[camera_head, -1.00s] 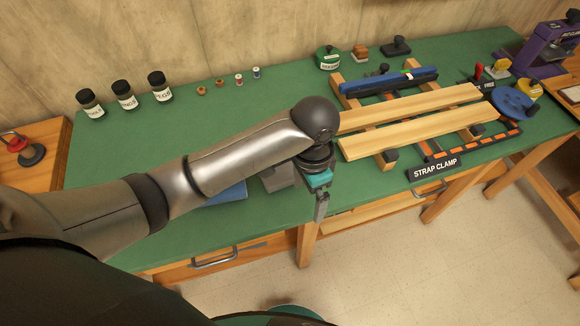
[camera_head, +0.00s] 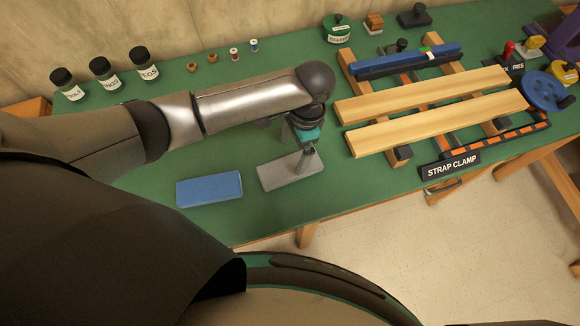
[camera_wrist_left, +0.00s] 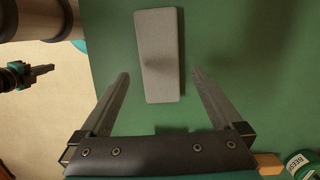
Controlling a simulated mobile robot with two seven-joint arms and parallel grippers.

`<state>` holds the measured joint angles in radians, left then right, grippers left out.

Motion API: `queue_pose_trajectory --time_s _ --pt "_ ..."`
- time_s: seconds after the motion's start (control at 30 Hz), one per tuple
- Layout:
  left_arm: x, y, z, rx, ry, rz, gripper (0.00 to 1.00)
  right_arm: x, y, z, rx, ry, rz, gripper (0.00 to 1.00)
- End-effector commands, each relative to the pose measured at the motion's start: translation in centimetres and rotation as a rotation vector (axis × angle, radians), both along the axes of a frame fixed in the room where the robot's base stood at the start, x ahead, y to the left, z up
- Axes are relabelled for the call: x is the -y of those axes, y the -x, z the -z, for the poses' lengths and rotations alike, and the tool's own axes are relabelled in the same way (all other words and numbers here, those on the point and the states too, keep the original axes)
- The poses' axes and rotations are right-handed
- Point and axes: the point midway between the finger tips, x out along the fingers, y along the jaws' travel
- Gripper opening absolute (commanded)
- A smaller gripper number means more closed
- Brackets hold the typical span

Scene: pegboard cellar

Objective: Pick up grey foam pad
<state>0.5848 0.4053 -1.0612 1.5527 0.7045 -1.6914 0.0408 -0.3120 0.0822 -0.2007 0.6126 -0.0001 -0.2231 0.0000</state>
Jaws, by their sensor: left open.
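The grey foam pad (camera_head: 285,172) lies flat on the green bench top, beside a blue pad. My left gripper (camera_head: 304,163) hangs over the pad's right part in the head view and hides a little of it. In the left wrist view the pad (camera_wrist_left: 160,50) lies beyond and between the two open fingers (camera_wrist_left: 160,82). The fingers are apart and nothing is between their tips; the exact height above the pad is hard to tell.
The blue pad (camera_head: 209,188) lies left of the grey one. The strap clamp with wooden boards (camera_head: 430,105) stands to the right, behind its label (camera_head: 450,166). Dark-lidded jars (camera_head: 105,72) line the back left. Green bench top (camera_head: 265,215) is clear in front of the pads.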

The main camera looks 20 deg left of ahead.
Motion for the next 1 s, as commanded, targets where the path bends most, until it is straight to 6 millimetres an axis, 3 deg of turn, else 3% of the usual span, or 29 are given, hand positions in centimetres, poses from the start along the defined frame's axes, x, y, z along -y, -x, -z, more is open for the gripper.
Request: queue_pose_trajectory --time_s 0.23,0.53,0.83,1.0 --pt "-0.1 0.1 1.9 0.001 0.000 0.001 1.00 -0.1 -1.6 0.4 0.026 -0.002 0.001 0.00" --pt "-0.4 0.6 6.2 -0.001 -0.001 0.001 1.00 -0.1 -1.7 1.4 0.028 -0.002 0.002 0.00" --pt "-0.5 0.6 6.7 0.002 0.001 0.002 1.00 -0.1 -1.6 1.4 0.027 -0.003 0.002 0.00" --pt "-0.5 0.6 6.7 0.002 0.001 0.002 0.83 -0.1 -1.5 1.4 0.025 -0.003 0.002 0.00"
